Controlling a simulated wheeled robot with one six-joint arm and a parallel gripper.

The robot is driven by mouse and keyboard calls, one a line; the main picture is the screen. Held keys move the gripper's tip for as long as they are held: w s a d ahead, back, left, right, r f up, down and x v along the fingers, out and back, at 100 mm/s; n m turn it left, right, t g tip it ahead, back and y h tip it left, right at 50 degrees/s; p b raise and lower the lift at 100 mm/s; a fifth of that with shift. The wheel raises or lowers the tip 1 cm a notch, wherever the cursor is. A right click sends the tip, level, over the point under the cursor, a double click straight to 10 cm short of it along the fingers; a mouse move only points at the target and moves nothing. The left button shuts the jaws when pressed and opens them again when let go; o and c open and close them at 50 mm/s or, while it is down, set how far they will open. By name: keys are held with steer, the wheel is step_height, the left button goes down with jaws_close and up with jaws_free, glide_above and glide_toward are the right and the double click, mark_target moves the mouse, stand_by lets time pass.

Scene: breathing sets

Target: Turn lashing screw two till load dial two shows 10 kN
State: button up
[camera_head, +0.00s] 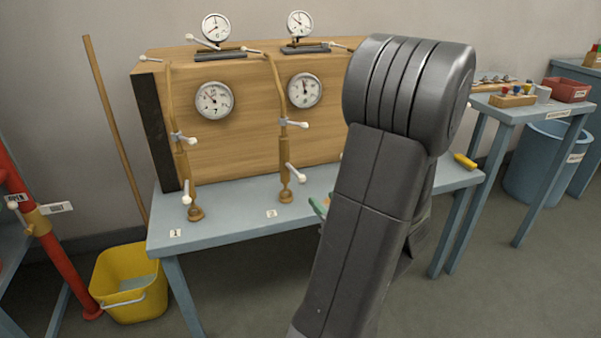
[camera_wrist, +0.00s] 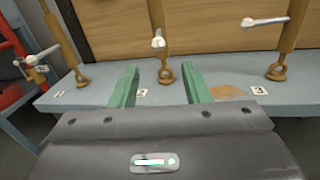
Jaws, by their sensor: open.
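Lashing screw two (camera_head: 284,163) is a tan rod with white-tipped handles, standing on the bench behind label 2 (camera_head: 271,213). In the wrist view its lower part (camera_wrist: 159,44) and round foot show ahead, between the two green fingers. My gripper (camera_wrist: 160,88) is open and empty, short of the screw and not seen touching it. In the head view my arm hides most of it. Right of screw two's rod, a round dial (camera_head: 305,90) is on the wooden block; another dial (camera_head: 299,24) stands above. I cannot tell which is load dial two, and the numbers are too small to read.
Screw one (camera_head: 183,165) stands to the left; screw three (camera_wrist: 288,38) is to the right in the wrist view. Their handles stick out sideways. The blue-grey bench (camera_head: 235,222) has bare room in front. A yellow bucket (camera_head: 130,285) is on the floor.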

mark_target(304, 181)
steer(key=b+x, duration=0.2)
steer(key=x, duration=1.1)
steer(key=shift+a, duration=0.15)
jaws_close()
